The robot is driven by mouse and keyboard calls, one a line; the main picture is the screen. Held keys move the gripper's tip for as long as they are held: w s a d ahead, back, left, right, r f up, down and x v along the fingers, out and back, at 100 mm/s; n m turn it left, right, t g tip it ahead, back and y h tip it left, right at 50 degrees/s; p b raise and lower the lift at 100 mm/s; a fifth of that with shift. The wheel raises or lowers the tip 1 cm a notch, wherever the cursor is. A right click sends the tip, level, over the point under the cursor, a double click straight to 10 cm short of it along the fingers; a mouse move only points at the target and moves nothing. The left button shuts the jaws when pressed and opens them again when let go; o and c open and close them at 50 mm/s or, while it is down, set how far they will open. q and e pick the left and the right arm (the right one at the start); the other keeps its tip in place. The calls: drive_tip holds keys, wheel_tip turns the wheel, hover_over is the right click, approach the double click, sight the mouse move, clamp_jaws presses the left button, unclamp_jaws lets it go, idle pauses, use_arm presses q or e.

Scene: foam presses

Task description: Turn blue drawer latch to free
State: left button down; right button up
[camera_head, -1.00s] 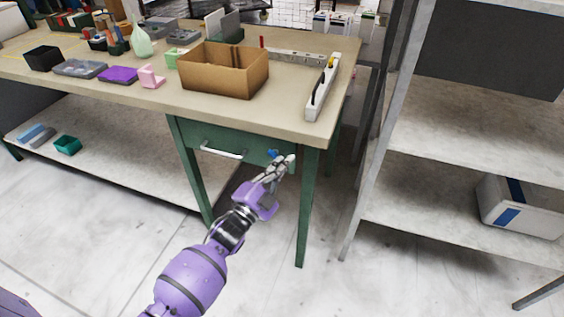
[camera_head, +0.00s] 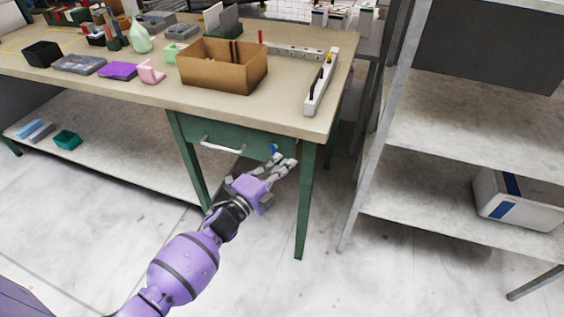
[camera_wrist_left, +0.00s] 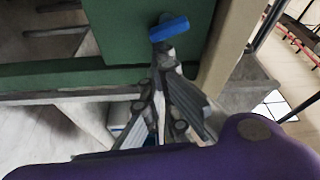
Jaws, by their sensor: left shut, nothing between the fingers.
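The blue latch (camera_head: 274,149) is on the front of the green drawer (camera_head: 238,141), right of its white handle (camera_head: 221,147). In the left wrist view the latch (camera_wrist_left: 169,29) is a short blue bar, lying nearly crosswise with a slight tilt. My left gripper (camera_head: 288,161) is shut and empty, just below and right of the latch in the head view. In the left wrist view its fingertips (camera_wrist_left: 163,50) are right by the latch; I cannot tell whether they touch it. The drawer looks closed. My right gripper is not in view.
The drawer hangs under a beige bench top (camera_head: 150,97) with a cardboard box (camera_head: 222,70) and a white power strip (camera_head: 321,86) on it. A green table leg (camera_head: 307,200) stands close right of my gripper. A grey shelf unit (camera_head: 440,130) stands farther right.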

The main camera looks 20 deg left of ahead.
use_arm(q)
drive_tip(key=shift+a+f+m+g+p, duration=0.1)
drive_tip(key=shift+f+m+g+p, duration=0.15)
drive_tip(key=shift+m, duration=0.4)
drive_tip(key=shift+a+f+m+g+p, duration=0.1)
drive_tip(key=shift+f+m+g, duration=0.15)
drive_tip(key=shift+m, duration=0.4)
idle(0.6)
